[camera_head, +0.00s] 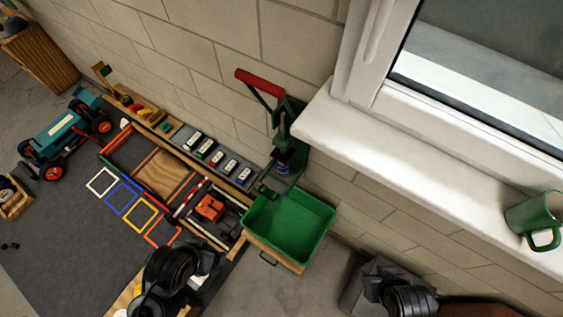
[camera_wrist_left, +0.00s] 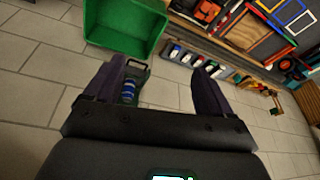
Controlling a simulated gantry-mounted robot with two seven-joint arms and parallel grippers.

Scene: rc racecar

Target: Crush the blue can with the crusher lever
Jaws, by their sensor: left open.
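The crusher (camera_head: 287,115) stands against the block wall in the head view, with its red lever handle (camera_head: 260,83) raised and slanting up to the left. The blue can (camera_head: 283,168) sits low in the crusher, partly hidden by its frame. In the left wrist view the blue can (camera_wrist_left: 128,92) shows beside the left-hand finger, partly covered by it. My right gripper cannot be made out.
A green bin (camera_head: 314,240) stands just in front of the crusher. A teal toy racecar (camera_head: 60,133) is at far left. A windowsill (camera_head: 400,160) with a green mug (camera_head: 536,215) juts out at right.

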